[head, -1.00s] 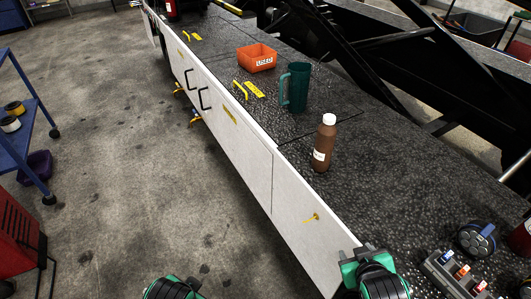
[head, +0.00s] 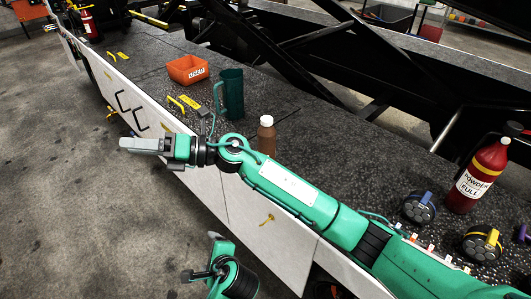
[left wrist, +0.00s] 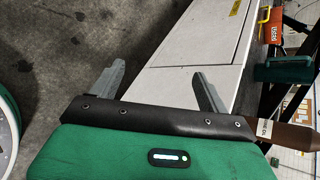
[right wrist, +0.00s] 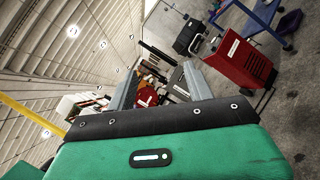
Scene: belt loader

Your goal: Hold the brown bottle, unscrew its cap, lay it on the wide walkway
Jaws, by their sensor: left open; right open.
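The brown bottle (head: 266,140) with its white cap (head: 266,120) stands upright on the dark walkway (head: 300,125). My right arm hides its lower part in the head view. In the left wrist view the bottle (left wrist: 290,135) shows at the right edge, partly behind my gripper; its cap is not seen there. My right gripper (head: 125,145) is open and empty, left of the bottle, pointing left beyond the walkway's edge. My left gripper (head: 192,274) is open and empty, low in front of the white side panel, apart from the bottle.
A green mug (head: 230,95) and an orange bin (head: 188,69) stand farther along the walkway, with yellow tools nearby. Black beams (head: 330,70) run behind.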

